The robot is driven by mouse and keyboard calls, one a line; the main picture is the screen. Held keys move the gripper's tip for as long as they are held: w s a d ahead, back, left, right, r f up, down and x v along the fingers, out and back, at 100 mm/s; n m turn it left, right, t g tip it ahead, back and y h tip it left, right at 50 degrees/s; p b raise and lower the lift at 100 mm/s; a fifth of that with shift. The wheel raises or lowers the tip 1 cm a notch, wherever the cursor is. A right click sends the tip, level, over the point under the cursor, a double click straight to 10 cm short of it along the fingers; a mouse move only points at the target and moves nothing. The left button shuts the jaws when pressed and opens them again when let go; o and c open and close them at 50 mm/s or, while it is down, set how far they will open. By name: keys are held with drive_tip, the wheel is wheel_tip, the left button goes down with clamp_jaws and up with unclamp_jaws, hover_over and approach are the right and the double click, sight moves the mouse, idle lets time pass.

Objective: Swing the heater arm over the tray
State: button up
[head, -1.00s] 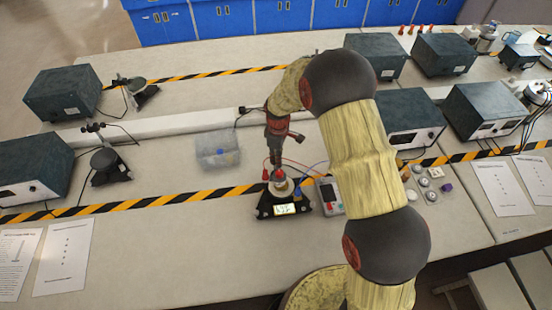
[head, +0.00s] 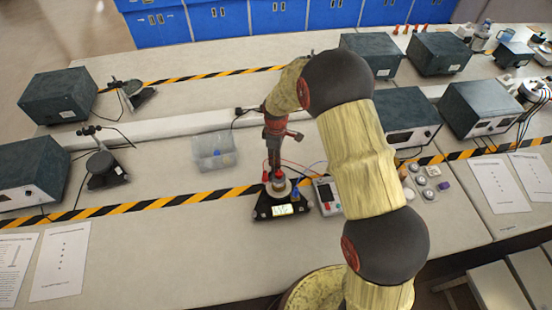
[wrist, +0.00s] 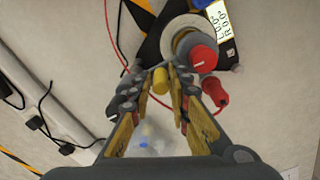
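A clear tray (head: 200,160) with a blue item lies behind my gripper.
A grey meter (head: 327,195) with leads stands right of the apparatus, near several small round items. Dark instrument boxes (head: 25,168) stand left and right. A small black stand (head: 107,170) is at left. The front left bench is mostly clear.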

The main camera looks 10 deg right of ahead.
drive_tip(key=o, duration=0.3)
wheel_tip(320, 180, up, 12)
idle(0.7)
drive_tip(key=shift+f, duration=0.1)
idle(0.4)
